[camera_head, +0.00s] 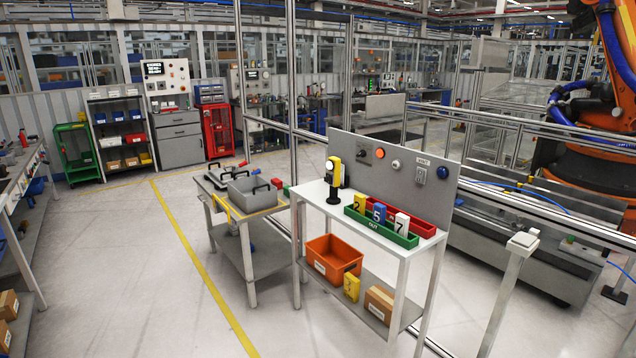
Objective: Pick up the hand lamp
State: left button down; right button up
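A yellow and black upright object, which looks like the hand lamp (333,176), stands at the far left end of the white workbench (316,192). It has a round pale face near its top and a dark lower part. It stands left of the green tray (381,228) and in front of the grey back panel. Neither of my grippers is in view, and nothing is seen touching the lamp.
The green tray holds blocks numbered 2, 5 and 7, beside a red tray (423,228). An orange bin (333,259) sits on the lower shelf. A grey cart (252,262) stands left of the bench. Open floor (130,270) lies front left; a post (502,290) stands right.

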aim_at(333, 164)
jog(key=u, duration=0.75)
jog(key=i, duration=2.95)
jog(key=z, duration=1.2)
